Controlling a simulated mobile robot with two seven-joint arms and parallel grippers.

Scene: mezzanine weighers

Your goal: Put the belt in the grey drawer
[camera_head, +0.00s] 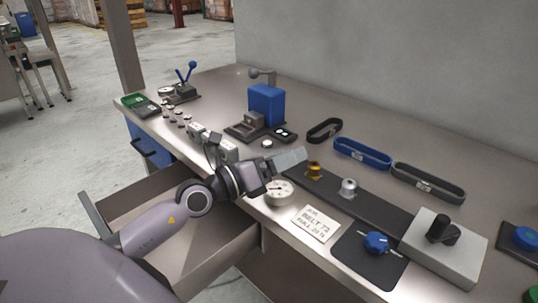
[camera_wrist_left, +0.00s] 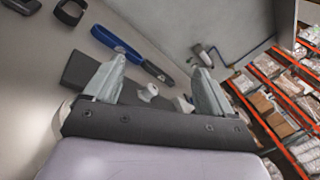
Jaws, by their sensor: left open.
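Three belt loops lie on the bench: a black belt (camera_head: 325,130), a blue belt (camera_head: 362,153) and a dark grey belt (camera_head: 428,184). The blue belt also shows in the left wrist view (camera_wrist_left: 118,44), beyond my fingers. The grey drawer (camera_head: 215,262) under the bench is pulled open; my left arm crosses above it and hides part of its inside. My left gripper (camera_head: 298,157) is open and empty, over the bench near the round dial and short of the belts. It also shows in the wrist view (camera_wrist_left: 158,75). My right gripper is not in view.
A card (camera_head: 317,228) reading "BELT 72" lies at the front edge. A dark plate with brass (camera_head: 314,170) and silver pulleys (camera_head: 348,187), a blue knob (camera_head: 376,242) and a grey block (camera_head: 445,250) stand nearby. A blue press (camera_head: 266,104) stands behind. A blue drawer (camera_head: 150,152) is at left.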

